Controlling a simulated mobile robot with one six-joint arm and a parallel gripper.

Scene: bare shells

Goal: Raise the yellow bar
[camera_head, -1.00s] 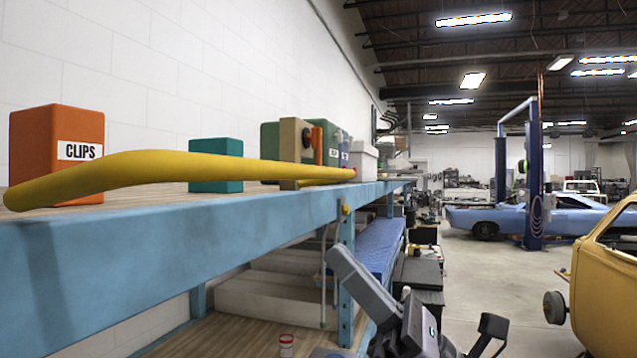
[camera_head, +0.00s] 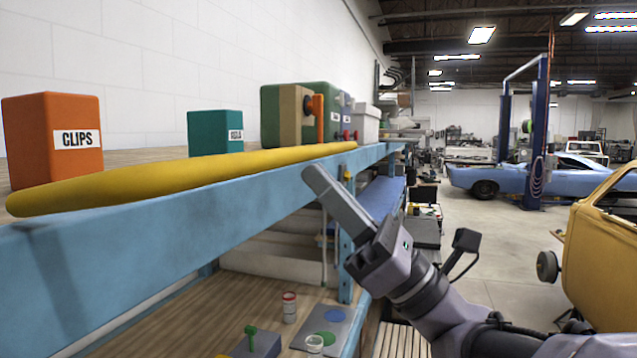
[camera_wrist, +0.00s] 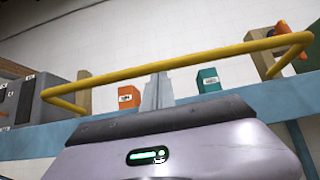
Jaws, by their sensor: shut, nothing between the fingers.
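The yellow bar (camera_head: 190,175) is a long rounded rail along the front edge of the blue-edged shelf (camera_head: 200,215). In the wrist view the bar (camera_wrist: 190,62) is a wide U, its two ends bending down toward the shelf edge. My gripper (camera_head: 314,178) is shut and empty, pointing up and left in front of the shelf, below the bar's far part. In the wrist view the gripper (camera_wrist: 158,82) has its closed fingers pointing up, tips just under the middle of the bar. I cannot tell whether they touch it.
On the shelf stand an orange CLIPS box (camera_head: 52,140), a teal box (camera_head: 215,132), green and tan boxes (camera_head: 285,115) and a white bin (camera_head: 366,125). A lower wooden shelf (camera_head: 190,310) holds a small can (camera_head: 289,307). A yellow car (camera_head: 605,250) stands at right; the floor between is open.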

